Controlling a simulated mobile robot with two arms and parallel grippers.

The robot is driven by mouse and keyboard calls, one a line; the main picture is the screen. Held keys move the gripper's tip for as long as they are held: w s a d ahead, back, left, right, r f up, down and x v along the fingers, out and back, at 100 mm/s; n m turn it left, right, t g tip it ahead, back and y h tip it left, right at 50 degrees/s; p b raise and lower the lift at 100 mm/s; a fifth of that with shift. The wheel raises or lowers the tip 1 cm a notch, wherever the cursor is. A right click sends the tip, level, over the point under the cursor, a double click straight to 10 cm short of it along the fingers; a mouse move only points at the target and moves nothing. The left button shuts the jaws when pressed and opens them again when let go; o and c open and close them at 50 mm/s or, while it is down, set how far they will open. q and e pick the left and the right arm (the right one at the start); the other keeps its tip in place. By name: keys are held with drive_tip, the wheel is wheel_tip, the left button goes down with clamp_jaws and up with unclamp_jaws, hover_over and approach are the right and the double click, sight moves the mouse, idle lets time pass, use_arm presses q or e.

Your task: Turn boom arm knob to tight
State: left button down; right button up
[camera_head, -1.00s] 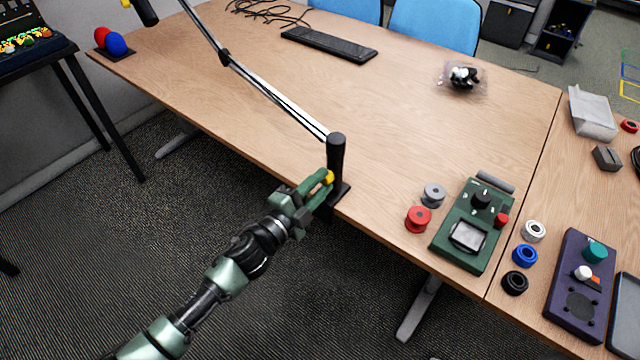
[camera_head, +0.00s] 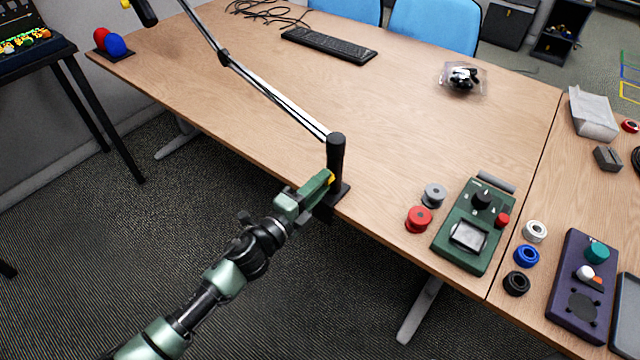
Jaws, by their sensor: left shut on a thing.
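The boom arm (camera_head: 265,92) rises from a black post (camera_head: 336,155) clamped at the table's near edge and reaches up to the left. A small yellow knob (camera_head: 331,179) sits low on the post's left side, mostly hidden by my gripper. My left gripper (camera_head: 326,182) comes in from the lower left, is turned on its side and is shut on the knob. My right gripper is not in view.
The wooden table (camera_head: 420,130) is mostly clear around the post. A green device (camera_head: 475,225), a red spool (camera_head: 418,219) and a grey spool (camera_head: 434,194) lie to the right. A keyboard (camera_head: 329,45) is at the back.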

use_arm(q)
drive_tip(key=c, duration=1.1)
unclamp_jaws()
drive_tip(key=shift+s, duration=0.1)
drive_tip(key=v, duration=0.7)
drive_tip(key=shift+s+a+b, duration=0.25)
drive_tip(key=shift+b, duration=0.05)
